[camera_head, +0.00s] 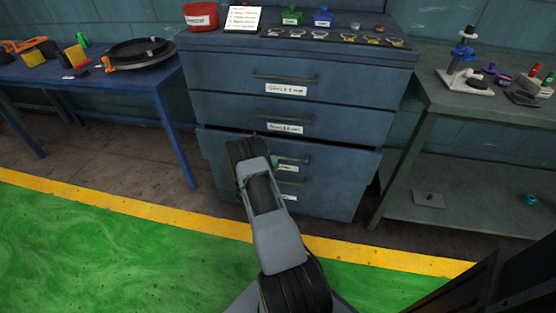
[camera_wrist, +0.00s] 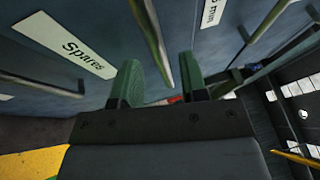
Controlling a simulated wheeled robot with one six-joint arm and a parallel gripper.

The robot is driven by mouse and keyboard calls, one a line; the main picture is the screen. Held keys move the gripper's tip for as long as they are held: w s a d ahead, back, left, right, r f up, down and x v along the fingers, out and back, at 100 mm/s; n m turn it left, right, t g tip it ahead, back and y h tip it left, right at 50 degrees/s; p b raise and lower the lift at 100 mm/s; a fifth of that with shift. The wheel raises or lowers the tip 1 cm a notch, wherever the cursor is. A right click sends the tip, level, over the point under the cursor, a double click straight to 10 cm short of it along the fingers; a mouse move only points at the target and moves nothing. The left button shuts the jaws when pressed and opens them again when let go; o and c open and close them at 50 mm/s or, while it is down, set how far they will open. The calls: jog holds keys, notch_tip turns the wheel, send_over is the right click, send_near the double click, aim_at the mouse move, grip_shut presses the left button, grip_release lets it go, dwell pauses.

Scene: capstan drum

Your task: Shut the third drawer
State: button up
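The third drawer (camera_head: 342,163) of a blue cabinet stands slightly out, with a dark gap above its front. Its bar handle shows right of my arm. In the wrist view, a drawer front labelled "Spares" (camera_wrist: 65,45), which appears to be this one, has its handle (camera_wrist: 158,45) lying between the two green fingers. My gripper (camera_wrist: 163,85) is open, with space between each finger and the bar; I cannot tell whether either touches it. In the head view, my arm hides the left part of the drawer, and only a bit of green finger shows by the label.
The first drawer (camera_head: 230,79), second drawer (camera_head: 225,108) and bottom drawer (camera_head: 335,203) look shut. A blue table (camera_head: 130,83) stands left and a grey bench (camera_head: 440,95) right. Green floor with a yellow stripe (camera_head: 130,207) lies clear in front.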

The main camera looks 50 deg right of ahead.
jog(key=shift+x, duration=1.75)
grip_shut()
